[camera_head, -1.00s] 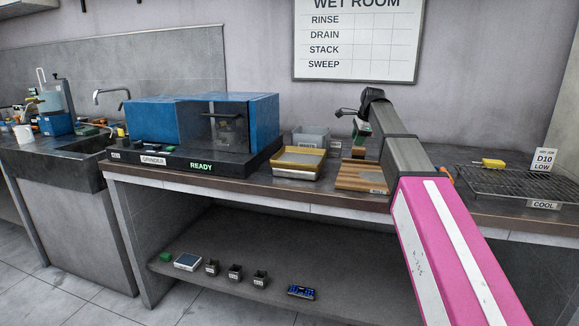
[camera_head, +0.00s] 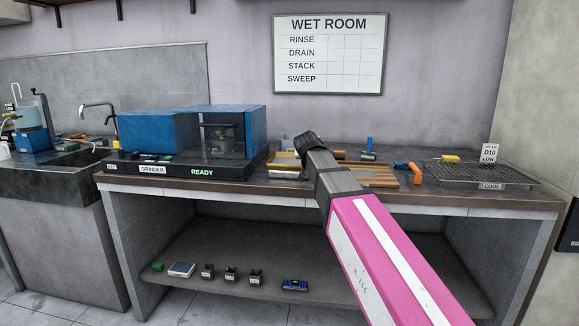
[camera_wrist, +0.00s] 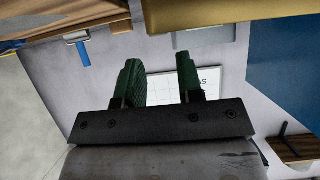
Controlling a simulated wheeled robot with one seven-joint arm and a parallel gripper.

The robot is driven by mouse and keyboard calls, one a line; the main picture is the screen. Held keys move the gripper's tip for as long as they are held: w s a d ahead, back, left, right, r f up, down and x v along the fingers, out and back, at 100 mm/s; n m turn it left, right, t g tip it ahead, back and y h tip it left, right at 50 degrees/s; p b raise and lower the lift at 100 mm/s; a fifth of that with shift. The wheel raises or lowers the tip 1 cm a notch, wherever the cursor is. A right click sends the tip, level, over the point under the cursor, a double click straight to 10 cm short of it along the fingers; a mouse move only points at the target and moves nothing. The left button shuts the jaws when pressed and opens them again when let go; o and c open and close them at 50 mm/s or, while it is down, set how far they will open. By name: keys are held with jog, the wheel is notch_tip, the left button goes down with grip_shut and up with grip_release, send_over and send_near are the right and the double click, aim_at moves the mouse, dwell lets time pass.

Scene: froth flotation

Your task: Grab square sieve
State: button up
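The square sieve, with a yellow-tan rim (camera_head: 284,161), sits on the bench right of the grinder. In the head view my gripper is hidden behind my arm.
The blue grinder (camera_head: 158,130) reading READY stands left of the sieve. A grey bin (camera_head: 288,142) is behind it. The lower shelf holds small items.

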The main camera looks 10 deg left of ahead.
jog(key=x, duration=0.7)
jog(key=shift+w+d, duration=0.1)
jog(key=shift+w, duration=0.15)
jog(key=shift+r, duration=0.1)
grip_shut()
